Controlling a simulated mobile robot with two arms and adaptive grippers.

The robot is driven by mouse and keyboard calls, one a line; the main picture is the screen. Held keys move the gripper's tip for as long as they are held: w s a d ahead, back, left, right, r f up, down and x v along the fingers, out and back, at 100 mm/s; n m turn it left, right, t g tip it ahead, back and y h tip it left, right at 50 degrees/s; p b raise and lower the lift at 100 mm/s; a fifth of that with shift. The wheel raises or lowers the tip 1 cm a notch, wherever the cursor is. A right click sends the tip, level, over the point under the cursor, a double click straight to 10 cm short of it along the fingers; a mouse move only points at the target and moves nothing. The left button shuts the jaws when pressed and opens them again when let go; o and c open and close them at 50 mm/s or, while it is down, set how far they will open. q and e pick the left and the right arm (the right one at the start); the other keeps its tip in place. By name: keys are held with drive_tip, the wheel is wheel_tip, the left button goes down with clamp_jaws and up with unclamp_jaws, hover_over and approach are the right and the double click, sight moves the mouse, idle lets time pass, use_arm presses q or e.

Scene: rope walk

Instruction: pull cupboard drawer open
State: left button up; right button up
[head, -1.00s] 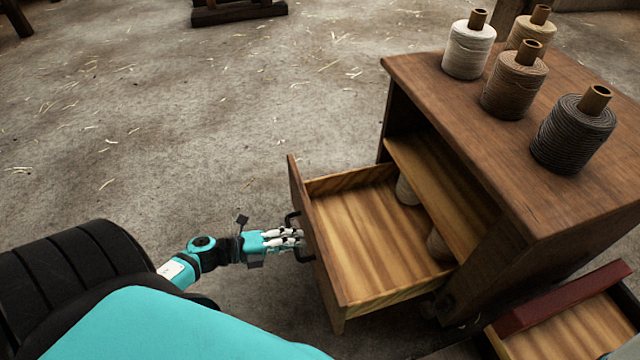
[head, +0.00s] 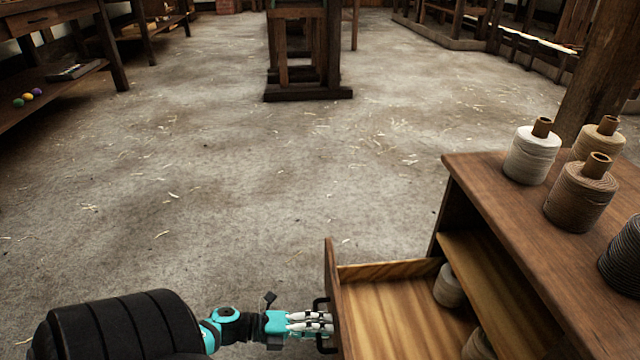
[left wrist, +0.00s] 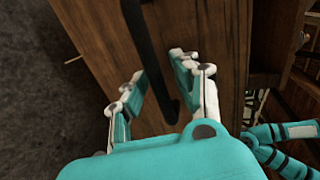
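The cupboard (head: 500,180) stands at the right in the head view. Its wooden drawer (head: 385,308) is pulled well out, with its inside showing. The dark bar handle (head: 320,318) is on the drawer front. My left gripper (head: 328,322) is at this handle, at the bottom of the head view. In the left wrist view the handle (left wrist: 152,55) runs between the fingers of my left gripper (left wrist: 160,72), which stand apart with gaps beside the bar. My right gripper cannot be made out.
Spools of cord, one white (head: 532,155) and one brown (head: 580,195) among them, stand on the cupboard top. A wooden stand (head: 305,60) is at the back. The straw-littered floor between is clear.

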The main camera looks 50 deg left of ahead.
use_arm(q)
drive_tip(key=shift+o, duration=0.2)
drive_tip(key=v, duration=1.2)
drive_tip(key=shift+f, duration=0.1)
